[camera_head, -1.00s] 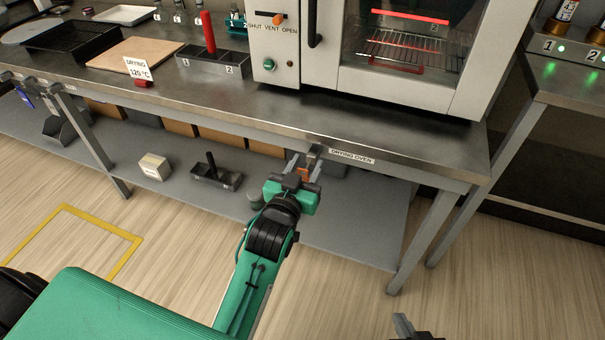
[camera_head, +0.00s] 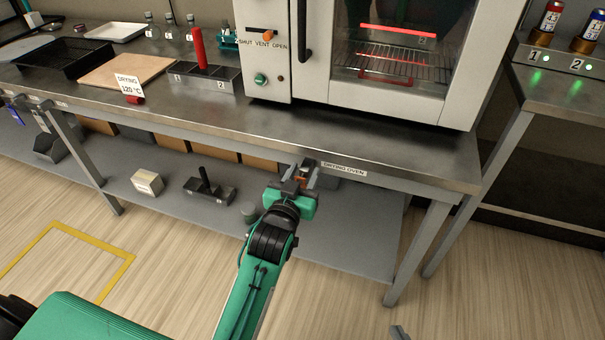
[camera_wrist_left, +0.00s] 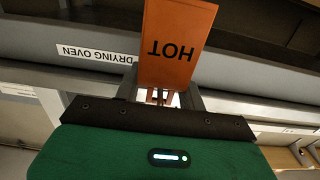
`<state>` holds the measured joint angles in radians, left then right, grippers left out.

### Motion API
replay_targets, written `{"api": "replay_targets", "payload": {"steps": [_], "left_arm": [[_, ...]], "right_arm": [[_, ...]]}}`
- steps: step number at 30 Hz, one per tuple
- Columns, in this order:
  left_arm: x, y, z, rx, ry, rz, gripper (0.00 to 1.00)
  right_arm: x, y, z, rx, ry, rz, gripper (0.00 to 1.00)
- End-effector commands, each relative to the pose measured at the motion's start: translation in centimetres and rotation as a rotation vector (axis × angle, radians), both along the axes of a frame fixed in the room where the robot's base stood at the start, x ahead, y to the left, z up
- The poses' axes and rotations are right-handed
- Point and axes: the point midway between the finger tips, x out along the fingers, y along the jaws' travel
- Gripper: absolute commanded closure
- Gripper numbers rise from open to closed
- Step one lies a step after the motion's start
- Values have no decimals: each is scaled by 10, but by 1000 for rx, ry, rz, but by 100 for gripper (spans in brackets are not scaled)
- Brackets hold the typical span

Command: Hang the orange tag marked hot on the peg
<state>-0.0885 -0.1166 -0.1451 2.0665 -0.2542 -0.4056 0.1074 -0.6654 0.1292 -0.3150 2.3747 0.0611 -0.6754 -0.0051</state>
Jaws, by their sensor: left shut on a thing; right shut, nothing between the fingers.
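The orange tag (camera_wrist_left: 176,45) marked HOT is upside down in the left wrist view, gripped at its lower end in that picture. My left gripper (camera_wrist_left: 164,97) is shut on it. In the head view my left gripper (camera_head: 303,176) is at the bench's front edge, left of the DRYING OVEN label (camera_head: 344,170); only a small orange bit of the tag shows. A dark fitting (camera_head: 309,163) sits at the edge by the fingertips; I cannot tell whether it is the peg. Only a grey tip of my right gripper (camera_head: 399,332) shows at the bottom, away from the bench.
The steel bench (camera_head: 290,130) carries the drying oven (camera_head: 265,60), a grey holder (camera_head: 205,80) with a red handle and a wooden board (camera_head: 125,70). A lower shelf (camera_head: 330,235) holds a white block (camera_head: 147,182) and a dark tray (camera_head: 210,191). Open floor lies in front.

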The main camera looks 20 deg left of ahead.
Motion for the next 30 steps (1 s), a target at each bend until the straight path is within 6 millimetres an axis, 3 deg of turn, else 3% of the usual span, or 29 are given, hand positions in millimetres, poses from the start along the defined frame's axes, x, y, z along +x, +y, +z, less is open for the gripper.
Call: {"api": "replay_targets", "payload": {"steps": [12,13,16,17,26,30], "left_arm": [[0,0,0,0,1,0,88],[0,0,0,0,1,0,56],[0,0,0,0,1,0,36],[0,0,0,0,1,0,34],[-1,0,-1,0,1,0,34],[-11,0,-1,-1,3,0,34]], "right_arm": [[0,0,0,0,-1,0,100],[0,0,0,0,-1,0,100],[0,0,0,0,-1,0,100],[0,0,0,0,-1,0,100],[0,0,0,0,-1,0,100],[-1,-1,0,-5,10,1,100]]}}
